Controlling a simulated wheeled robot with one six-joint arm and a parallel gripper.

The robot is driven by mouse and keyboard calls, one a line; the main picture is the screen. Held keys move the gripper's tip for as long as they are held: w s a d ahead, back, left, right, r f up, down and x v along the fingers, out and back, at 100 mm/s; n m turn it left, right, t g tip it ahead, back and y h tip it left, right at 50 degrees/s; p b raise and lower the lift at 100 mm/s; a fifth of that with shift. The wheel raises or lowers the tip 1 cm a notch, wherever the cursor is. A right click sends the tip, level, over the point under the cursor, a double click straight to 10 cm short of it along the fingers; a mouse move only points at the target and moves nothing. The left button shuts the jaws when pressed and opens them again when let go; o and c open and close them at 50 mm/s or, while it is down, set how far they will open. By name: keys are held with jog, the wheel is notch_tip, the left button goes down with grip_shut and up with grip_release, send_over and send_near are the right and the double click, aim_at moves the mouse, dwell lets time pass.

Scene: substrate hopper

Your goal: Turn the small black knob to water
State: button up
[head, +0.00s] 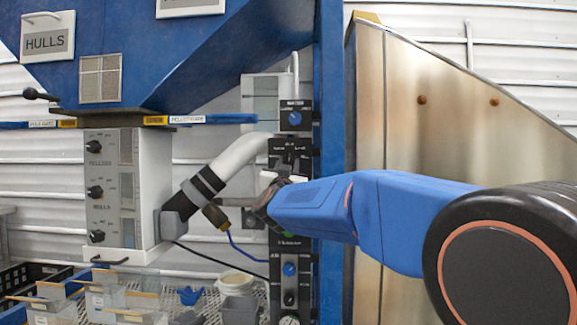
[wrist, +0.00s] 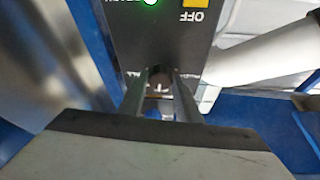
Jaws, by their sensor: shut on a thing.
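My gripper (head: 266,199) reaches in from the right to a narrow black control panel (head: 291,146) on a column. In the wrist view my gripper (wrist: 160,84) has its two fingers closed around a small dark round knob (wrist: 160,77) low on the black panel (wrist: 150,42). The fingers hide part of the white lettering around the knob, so I cannot read its setting. In the head view the gripper and arm hide this knob. The panel appears upside down in the wrist view, with a lit green lamp (wrist: 150,2) and a yellow OFF marking (wrist: 196,4).
A blue knob (head: 295,118) sits on the panel above, and another blue knob (head: 290,269) below. A thick white pipe (head: 236,159) passes close to my gripper's left. A grey box (head: 104,190) with several black knobs stands left. A steel panel (head: 440,120) is at right.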

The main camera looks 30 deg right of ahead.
jog(key=m+g+h, duration=0.1)
jog(key=m, duration=0.2)
jog(key=m+g+h, duration=0.1)
jog(key=m, duration=0.2)
jog(key=m+g, duration=0.1)
jog(key=m, duration=0.2)
jog(key=shift+a+g+h, duration=0.1)
jog(key=shift+g+h, duration=0.3)
jog(key=o, duration=1.1)
jog(key=shift+c, duration=0.2)
jog(key=shift+a, duration=0.1)
jog(key=v, duration=1.7)
jog(key=shift+s+a, duration=0.1)
